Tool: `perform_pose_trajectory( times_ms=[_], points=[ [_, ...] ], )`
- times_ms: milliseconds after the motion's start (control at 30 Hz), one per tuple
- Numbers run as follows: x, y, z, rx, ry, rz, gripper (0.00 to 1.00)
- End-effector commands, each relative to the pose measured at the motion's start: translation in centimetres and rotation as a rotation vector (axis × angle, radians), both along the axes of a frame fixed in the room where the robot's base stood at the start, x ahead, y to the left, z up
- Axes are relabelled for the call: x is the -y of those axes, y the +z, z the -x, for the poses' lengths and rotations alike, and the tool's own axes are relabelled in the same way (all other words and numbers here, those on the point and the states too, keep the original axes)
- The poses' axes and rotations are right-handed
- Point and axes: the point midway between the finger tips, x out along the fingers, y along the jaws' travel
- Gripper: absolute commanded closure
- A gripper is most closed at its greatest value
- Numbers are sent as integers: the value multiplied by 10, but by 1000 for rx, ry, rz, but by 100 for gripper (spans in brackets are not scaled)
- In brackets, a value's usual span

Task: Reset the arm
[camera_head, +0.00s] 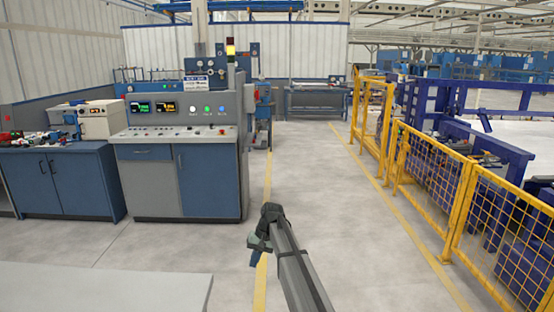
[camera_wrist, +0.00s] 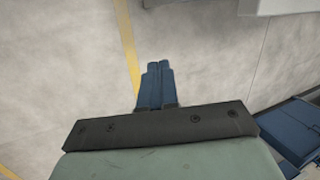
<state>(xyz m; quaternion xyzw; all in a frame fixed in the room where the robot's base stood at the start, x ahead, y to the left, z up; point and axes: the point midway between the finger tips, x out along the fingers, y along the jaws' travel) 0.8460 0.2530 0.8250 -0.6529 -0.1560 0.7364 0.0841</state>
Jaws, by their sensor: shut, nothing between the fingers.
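My gripper (camera_head: 256,260) shows in the head view at the end of my grey arm, which reaches up from the bottom edge. It hangs over the open floor, apart from any object. In the wrist view my gripper's two blue fingers (camera_wrist: 158,68) lie side by side, shut with nothing between them. Bare floor and a yellow line lie below them. No pipe shows in either view.
A pale tabletop (camera_head: 110,290) lies at the lower left. A control console (camera_head: 180,140) and a blue cabinet (camera_head: 60,180) stand beyond it. A yellow mesh fence (camera_head: 430,175) runs along the right. The floor between is clear.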

Motion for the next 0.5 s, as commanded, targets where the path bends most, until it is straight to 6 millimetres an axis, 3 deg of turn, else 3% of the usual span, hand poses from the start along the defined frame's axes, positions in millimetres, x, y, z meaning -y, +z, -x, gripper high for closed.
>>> perform_pose_trajectory(
  times_ms=[33,100,500],
  points=[
    [14,-25,16,-16,-10,14,100],
    [27,-55,30,-33,-21,30,100],
    [99,-203,137,-130,-54,129,100]
  ],
)
